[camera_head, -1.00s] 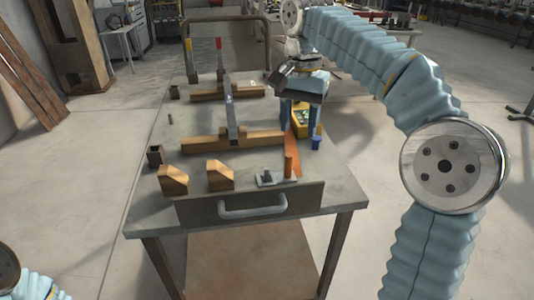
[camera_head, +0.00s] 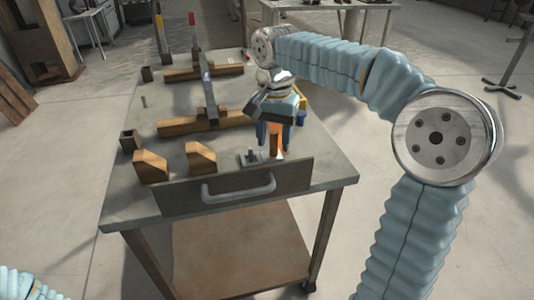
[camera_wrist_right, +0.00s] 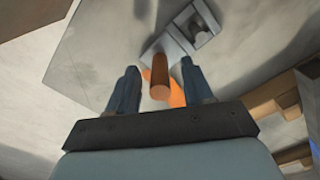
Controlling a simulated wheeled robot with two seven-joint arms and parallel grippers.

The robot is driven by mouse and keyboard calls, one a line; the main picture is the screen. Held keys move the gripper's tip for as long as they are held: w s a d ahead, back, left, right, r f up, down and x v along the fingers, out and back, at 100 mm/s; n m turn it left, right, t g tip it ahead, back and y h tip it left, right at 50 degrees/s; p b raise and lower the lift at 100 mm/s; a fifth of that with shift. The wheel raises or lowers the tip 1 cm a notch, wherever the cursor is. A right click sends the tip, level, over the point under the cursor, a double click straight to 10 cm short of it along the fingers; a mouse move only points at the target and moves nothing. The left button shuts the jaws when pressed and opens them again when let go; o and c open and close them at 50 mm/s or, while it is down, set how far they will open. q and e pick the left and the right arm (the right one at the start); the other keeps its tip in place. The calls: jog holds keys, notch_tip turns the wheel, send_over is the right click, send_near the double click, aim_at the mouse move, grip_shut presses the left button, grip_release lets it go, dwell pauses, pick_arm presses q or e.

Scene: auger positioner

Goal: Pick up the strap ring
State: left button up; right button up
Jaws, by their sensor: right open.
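An orange strap (camera_wrist_right: 177,94) lies on the tabletop, with a brown-orange upright cylinder (camera_wrist_right: 160,78) beside it. I cannot make out which part is the strap ring. My right gripper (camera_wrist_right: 159,70) is open, its two blue fingers on either side of the cylinder in the wrist view, with gaps showing on both sides. In the head view the right gripper (camera_head: 274,142) points down over the table's front right part, and orange (camera_head: 276,145) shows between its fingers. The gripper hides much of the strap there. My left gripper is out of view.
A metal plate with a small post (camera_head: 251,158) sits close left of the right gripper.

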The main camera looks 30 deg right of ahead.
jog(key=shift+f, duration=0.75)
grip_shut()
jog(key=shift+r, duration=0.15)
